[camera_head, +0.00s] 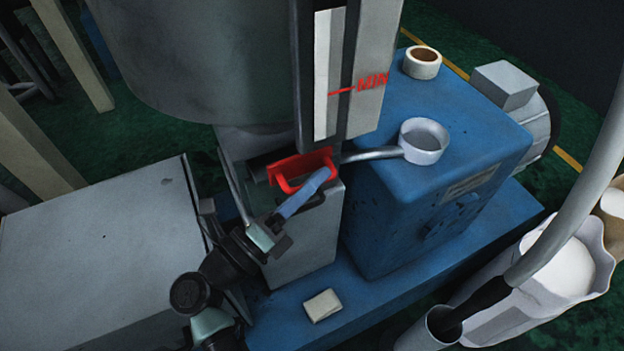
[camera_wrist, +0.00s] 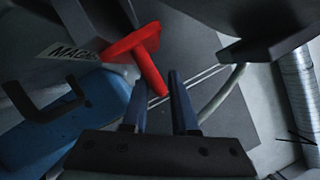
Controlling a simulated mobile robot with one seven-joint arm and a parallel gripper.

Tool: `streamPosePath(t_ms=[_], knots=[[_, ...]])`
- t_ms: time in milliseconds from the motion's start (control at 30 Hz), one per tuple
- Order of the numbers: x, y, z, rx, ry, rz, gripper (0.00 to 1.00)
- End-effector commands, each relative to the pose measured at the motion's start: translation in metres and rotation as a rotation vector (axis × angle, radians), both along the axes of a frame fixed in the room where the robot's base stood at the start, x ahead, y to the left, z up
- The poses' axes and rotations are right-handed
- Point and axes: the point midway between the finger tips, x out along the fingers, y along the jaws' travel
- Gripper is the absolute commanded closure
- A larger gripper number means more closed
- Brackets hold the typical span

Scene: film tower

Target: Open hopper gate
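The red handle (camera_head: 300,168) of the hopper gate sits under the grey hopper (camera_head: 200,60), above a grey box-shaped housing (camera_head: 305,235). My gripper (camera_head: 322,175) reaches up to it from the lower left, its blue fingers overlapping the handle's right part. In the wrist view the red handle (camera_wrist: 132,44) has a bar that runs down between the two blue fingers of my gripper (camera_wrist: 157,80). The fingers stand apart, with a gap on the left of the bar. The bar looks close to the right finger; I cannot tell whether they touch.
A blue machine block (camera_head: 440,160) stands to the right, with a tape roll (camera_head: 422,62) and a round cup (camera_head: 424,141) with a long handle on it. A pale block (camera_head: 322,305) lies on the blue base. A white-filled bag (camera_head: 560,270) stands at lower right.

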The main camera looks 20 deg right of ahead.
Motion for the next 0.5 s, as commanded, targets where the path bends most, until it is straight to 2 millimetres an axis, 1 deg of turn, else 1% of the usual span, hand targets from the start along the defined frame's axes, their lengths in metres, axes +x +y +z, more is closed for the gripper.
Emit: streamPosePath(t_ms=[33, 100, 133, 500], knots=[[0.0, 0.0001, 0.0, 0.0, 0.0, 0.0, 0.84], [0.0, 0.0002, 0.0, 0.0, 0.0, 0.0, 0.97], [0.0, 0.0002, 0.0001, 0.0, 0.0, 0.0, 1.0], [-0.0001, 0.0004, 0.0, 0.0, 0.0, 0.0, 1.0]])
